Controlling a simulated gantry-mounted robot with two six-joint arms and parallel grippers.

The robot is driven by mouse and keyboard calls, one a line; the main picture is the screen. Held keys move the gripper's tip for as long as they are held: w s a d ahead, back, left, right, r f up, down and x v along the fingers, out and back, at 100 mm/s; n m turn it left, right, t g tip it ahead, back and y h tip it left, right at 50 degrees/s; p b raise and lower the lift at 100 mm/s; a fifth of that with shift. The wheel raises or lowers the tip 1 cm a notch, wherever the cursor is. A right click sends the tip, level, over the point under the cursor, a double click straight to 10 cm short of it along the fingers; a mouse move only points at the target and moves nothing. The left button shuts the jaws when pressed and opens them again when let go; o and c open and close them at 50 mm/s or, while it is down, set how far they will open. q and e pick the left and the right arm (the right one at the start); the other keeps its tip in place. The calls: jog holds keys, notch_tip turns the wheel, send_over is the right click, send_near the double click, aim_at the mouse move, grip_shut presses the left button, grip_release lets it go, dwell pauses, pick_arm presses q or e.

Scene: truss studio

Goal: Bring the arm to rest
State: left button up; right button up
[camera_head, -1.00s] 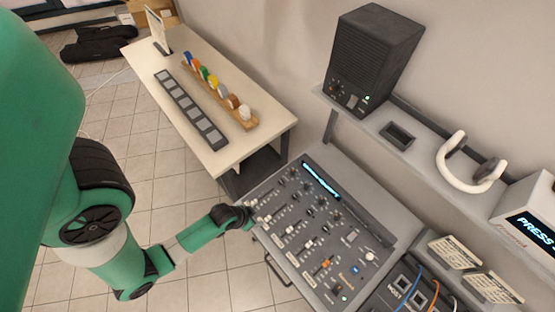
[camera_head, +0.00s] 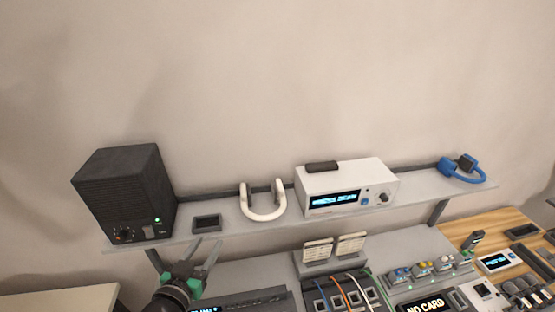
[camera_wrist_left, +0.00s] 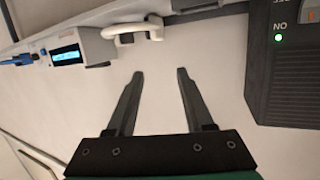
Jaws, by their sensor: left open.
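My left gripper (camera_head: 200,258) rises from the bottom of the head view, in front of the shelf's front edge, below a small dark tray. Its two grey fingers are spread apart with nothing between them. In the left wrist view the open fingers (camera_wrist_left: 160,75) point toward the shelf, with bare wall behind them. My right gripper is not in view.
The grey shelf (camera_head: 235,229) carries a black speaker (camera_head: 125,195), the small tray (camera_head: 207,223), white headphones (camera_head: 262,212), a white display unit (camera_head: 345,188) and blue headphones (camera_head: 462,172). Below stand a patch panel with cables (camera_head: 340,295) and other consoles.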

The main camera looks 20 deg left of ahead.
pick_arm(q)
jog(key=d+r+m+t+h, duration=0.1)
jog(key=d+r+t, duration=0.3)
jog(key=r, duration=1.1)
jog(key=d+r+m+t+h, duration=0.1)
jog(key=d+r+t+h, duration=0.3)
jog(key=r, duration=1.1)
jog(key=s+d+r+t, duration=0.3)
jog(key=s+r+t, duration=0.2)
jog(key=s+r, duration=0.85)
notch_tip(320, 180, down, 41)
jog(key=w+b, duration=0.1)
jog(key=b, duration=4)
jog(key=shift+w+g+y, duration=0.3)
jog(key=shift+w, duration=0.1)
jog(key=shift+s+a+y+b, duration=0.1)
jog(key=shift+a+y+b, duration=0.1)
jog(key=shift+y+b, duration=0.1)
